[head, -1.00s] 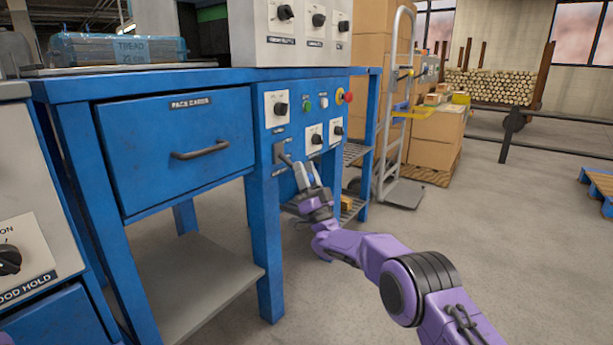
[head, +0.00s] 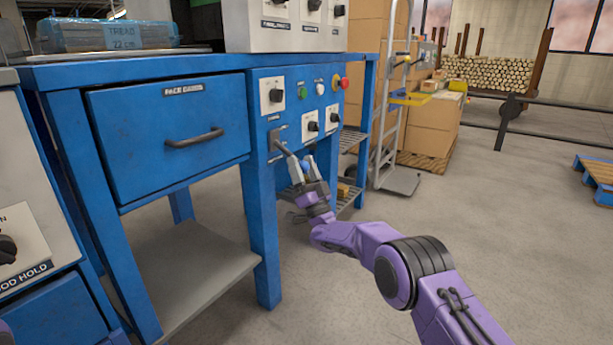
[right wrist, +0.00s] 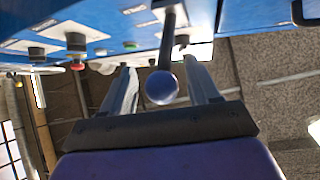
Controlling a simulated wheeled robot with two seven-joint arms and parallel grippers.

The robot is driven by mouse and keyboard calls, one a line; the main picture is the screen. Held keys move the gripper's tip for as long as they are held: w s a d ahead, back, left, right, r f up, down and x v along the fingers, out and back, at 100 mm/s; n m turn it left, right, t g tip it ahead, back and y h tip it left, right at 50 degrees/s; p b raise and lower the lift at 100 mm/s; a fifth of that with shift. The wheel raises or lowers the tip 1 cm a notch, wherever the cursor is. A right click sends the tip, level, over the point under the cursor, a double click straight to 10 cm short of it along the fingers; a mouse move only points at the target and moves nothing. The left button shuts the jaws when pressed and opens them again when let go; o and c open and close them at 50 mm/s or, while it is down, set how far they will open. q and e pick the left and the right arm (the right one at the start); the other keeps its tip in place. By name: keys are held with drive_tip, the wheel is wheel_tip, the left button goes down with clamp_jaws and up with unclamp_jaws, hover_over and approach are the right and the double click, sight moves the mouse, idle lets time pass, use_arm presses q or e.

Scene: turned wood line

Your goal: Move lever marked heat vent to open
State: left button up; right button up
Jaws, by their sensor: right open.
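A lever (head: 281,146) with a dark shaft sticks out of a grey plate on the blue bench's front panel, angled down and to the right. The labels near it are too small to read. In the right wrist view, its shaft (right wrist: 168,42) ends in a round bluish ball knob (right wrist: 161,87). My right gripper (head: 305,167) is at the lever's end. In the right wrist view, the open fingers (right wrist: 159,68) stand on either side of the knob, with gaps visible on both sides. My left gripper is not in view.
The panel also carries rotary knobs (head: 311,126), a green button (head: 302,92) and a red button (head: 343,83). A drawer (head: 175,135) with a bar handle is to the left. A hand truck (head: 396,130) and cardboard boxes (head: 432,125) stand behind.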

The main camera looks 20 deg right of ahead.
drive_tip(key=shift+p+v, duration=0.35)
drive_tip(key=shift+v, duration=0.6)
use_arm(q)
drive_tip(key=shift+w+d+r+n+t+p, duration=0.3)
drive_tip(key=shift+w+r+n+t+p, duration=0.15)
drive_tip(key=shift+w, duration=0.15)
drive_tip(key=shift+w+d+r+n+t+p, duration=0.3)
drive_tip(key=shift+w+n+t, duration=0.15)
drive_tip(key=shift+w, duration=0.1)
use_arm(e)
drive_tip(key=v, duration=0.7)
drive_tip(key=shift+s, duration=0.15)
